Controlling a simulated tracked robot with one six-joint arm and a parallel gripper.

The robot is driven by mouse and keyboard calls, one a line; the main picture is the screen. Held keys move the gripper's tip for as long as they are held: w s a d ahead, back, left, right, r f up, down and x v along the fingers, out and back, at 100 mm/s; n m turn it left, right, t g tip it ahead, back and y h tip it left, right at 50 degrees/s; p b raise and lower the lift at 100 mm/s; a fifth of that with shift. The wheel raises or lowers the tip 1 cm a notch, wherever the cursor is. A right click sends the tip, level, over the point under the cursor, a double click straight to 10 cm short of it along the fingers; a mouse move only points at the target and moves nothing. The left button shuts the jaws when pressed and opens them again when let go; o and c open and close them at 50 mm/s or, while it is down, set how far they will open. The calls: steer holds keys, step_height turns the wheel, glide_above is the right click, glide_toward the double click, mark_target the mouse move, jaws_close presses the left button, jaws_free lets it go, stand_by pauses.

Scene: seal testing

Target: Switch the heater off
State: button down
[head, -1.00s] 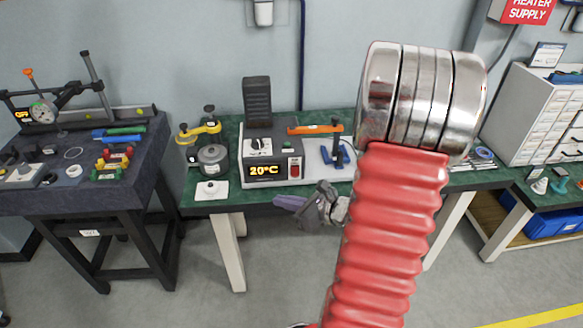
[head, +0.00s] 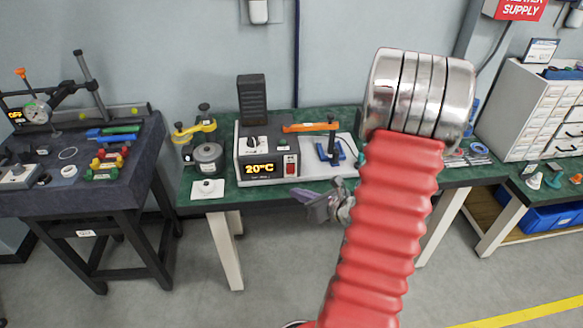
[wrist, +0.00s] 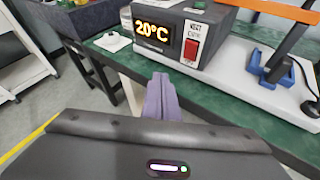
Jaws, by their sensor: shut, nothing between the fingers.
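The heater unit (head: 262,165) is a grey and white box on the green bench, with a lit 20°C display (head: 260,168), a dial (head: 252,143) and a red rocker switch (head: 291,169). In the wrist view the red switch (wrist: 191,50) sits right of the display, below small lettering. I cannot tell the rocker's position. My gripper (head: 313,208) is in front of the bench edge, below and slightly right of the switch, touching nothing visible. Its purple fingers (wrist: 160,82) are shut and empty, pointing toward the bench below the unit. A red HEATER SUPPLY sign (head: 519,8) is on the wall, cut off at the top.
An orange-handled clamp (head: 310,128) and blue holder (head: 328,151) stand right of the display. A yellow-topped pot (head: 207,157) and white pad (head: 207,188) are left of the unit. A dark table (head: 55,190) with tools stands further left. My red arm hides part of the bench.

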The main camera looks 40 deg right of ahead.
steer(key=shift+w+d+r, duration=0.15)
steer(key=shift+w+d, duration=0.5)
steer(key=shift+w, duration=0.25)
steer(key=shift+w+d+r, duration=0.1)
steer(key=shift+w+d, duration=0.5)
steer(key=shift+w, duration=0.35)
steer(key=shift+w+d+r, duration=0.15)
steer(key=shift+w+d, duration=0.5)
steer(key=shift+w, duration=0.25)
steer(key=shift+w+d, duration=0.1)
steer(key=shift+w, duration=0.1)
steer(key=shift+w+d+r, duration=0.1)
steer(key=shift+w, duration=0.1)
steer(key=shift+w+d, duration=0.2)
steer(key=shift+w, duration=0.05)
stand_by(0.8)
steer(key=shift+s+a, duration=0.1)
steer(key=shift+s, duration=0.05)
steer(key=shift+s+a, duration=0.3)
steer(key=shift+s, duration=0.15)
stand_by(0.5)
steer(key=s+a, duration=0.2)
steer(key=s, duration=0.2)
steer(key=shift+a+f, duration=0.35)
steer(key=shift+a, duration=0.05)
